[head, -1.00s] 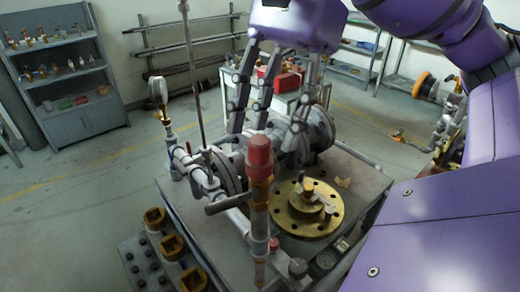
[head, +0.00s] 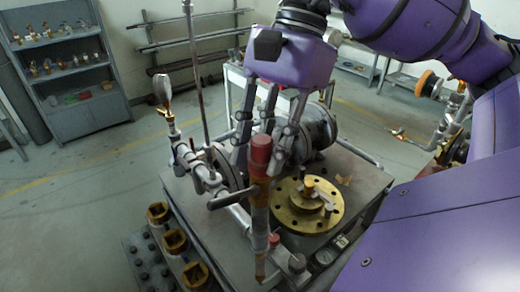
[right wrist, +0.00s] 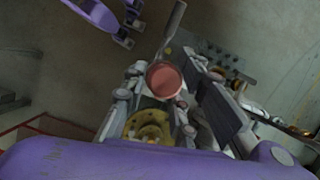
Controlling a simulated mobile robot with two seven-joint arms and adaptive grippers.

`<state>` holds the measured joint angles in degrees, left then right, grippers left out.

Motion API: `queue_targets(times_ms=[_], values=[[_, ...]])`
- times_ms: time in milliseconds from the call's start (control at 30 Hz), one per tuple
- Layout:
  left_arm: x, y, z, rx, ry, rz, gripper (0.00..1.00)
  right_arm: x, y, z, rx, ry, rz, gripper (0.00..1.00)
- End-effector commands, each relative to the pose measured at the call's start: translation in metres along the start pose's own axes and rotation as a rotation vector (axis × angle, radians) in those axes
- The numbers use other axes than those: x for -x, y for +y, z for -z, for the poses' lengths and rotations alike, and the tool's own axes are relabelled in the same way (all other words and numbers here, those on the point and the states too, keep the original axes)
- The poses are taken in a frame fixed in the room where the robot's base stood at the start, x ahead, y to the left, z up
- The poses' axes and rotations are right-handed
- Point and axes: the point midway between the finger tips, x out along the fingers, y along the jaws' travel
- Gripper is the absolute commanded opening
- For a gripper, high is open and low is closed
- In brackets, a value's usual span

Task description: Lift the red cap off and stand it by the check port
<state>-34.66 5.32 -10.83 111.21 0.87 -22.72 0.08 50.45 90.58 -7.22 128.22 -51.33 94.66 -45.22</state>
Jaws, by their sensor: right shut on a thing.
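The red cap (head: 260,152) sits upright on top of the brown vertical pipe (head: 260,205) at the front of the valve bench. My right gripper (head: 261,150) comes down from above with its fingers around the cap, shut on it. In the right wrist view the cap's round red top (right wrist: 165,79) shows between the fingers. I cannot tell whether there is any gap between cap and pipe. I cannot pick out the check port for certain. A purple and grey part of my other arm (right wrist: 95,14) shows at the top left of the right wrist view; its jaw state is unclear.
A brass flange (head: 309,222) lies on the bench right of the pipe, with a small gauge (head: 325,257) in front. A lever handle (head: 232,199) sticks out left of the pipe. Brass fittings (head: 174,241) stand at the front left. The upright rod (head: 194,80) rises behind.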

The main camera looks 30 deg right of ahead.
Motion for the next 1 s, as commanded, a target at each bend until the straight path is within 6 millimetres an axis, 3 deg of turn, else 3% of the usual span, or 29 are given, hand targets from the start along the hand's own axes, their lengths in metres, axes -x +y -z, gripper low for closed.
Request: queue_targets(times_ms=[267,467,1000], values=[[-0.001,0.003,0.001,0.010,0.002,-0.001,0.40,0.002,0.000,-0.001,0.000,0.000,0.001,0.00],[-0.001,0.003,-0.004,0.009,-0.005,0.000,0.40,0.014,-0.001,-0.006,0.001,0.000,0.001,0.00],[-0.004,-0.004,-0.006,-0.008,-0.004,0.005,0.40,0.085,-0.001,-0.035,0.003,-0.001,0.003,0.00]])
